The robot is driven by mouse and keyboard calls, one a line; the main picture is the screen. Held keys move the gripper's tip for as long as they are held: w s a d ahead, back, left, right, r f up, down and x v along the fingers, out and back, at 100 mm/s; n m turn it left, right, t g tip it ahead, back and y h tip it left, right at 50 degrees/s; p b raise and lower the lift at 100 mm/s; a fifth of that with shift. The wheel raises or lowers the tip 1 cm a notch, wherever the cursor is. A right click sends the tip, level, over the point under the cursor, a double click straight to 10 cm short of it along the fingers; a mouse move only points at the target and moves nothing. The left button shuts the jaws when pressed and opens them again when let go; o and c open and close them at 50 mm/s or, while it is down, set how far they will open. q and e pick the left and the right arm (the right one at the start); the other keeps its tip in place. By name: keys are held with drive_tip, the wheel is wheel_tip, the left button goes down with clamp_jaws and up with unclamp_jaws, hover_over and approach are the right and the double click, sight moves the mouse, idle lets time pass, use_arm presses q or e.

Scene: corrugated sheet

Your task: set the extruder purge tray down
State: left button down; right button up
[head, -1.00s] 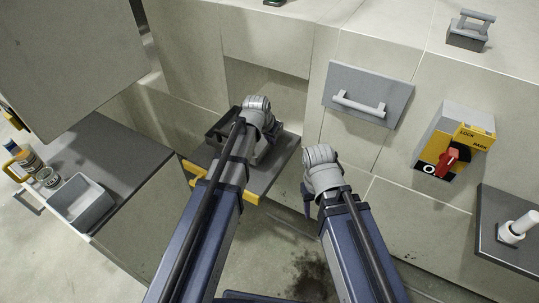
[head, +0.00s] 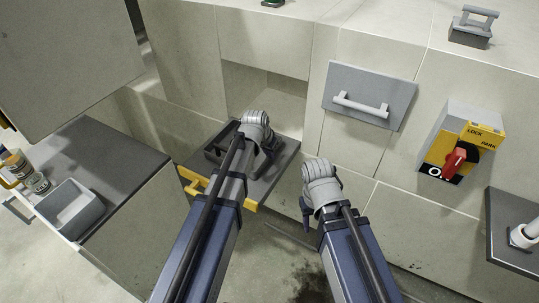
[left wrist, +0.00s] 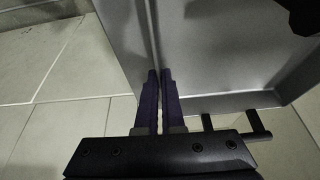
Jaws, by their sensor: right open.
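The extruder purge tray (head: 212,154) appears to be the dark, low-walled tray in the head view, at or just above the pull-out shelf (head: 276,172); I cannot tell whether it touches. My left gripper (head: 254,150) is over it, and the wrist hides part of it. In the left wrist view, the fingers (left wrist: 161,102) are close together with a thin grey wall (left wrist: 153,40) between them, and a grey floor surface spreads to the right. My right gripper (head: 307,214) is open and empty, right of the shelf and apart from it.
A grey bin (head: 70,208) and containers stand on the left cabinet. A closed drawer (head: 368,98) and a red rotary switch (head: 455,160) are on the right.

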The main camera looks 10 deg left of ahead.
use_arm(q)
drive_tip(key=shift+f, duration=0.15)
drive_tip(key=c, duration=1)
unclamp_jaws()
drive_tip(key=shift+c, duration=0.2)
drive_tip(key=p+v, duration=1.1)
drive_tip(key=v, duration=0.1)
drive_tip(key=s+d+g+y, duration=0.1)
drive_tip(key=s+d+g, duration=0.1)
drive_tip(key=s, duration=0.7)
drive_tip(key=s+d+f+g+y, duration=0.1)
drive_tip(key=s+d, duration=0.3)
drive_tip(key=s, duration=0.6)
drive_tip(key=shift+s+d+g+y, duration=0.15)
drive_tip(key=shift+s+g+y, duration=0.2)
drive_tip(key=shift+g, duration=0.55)
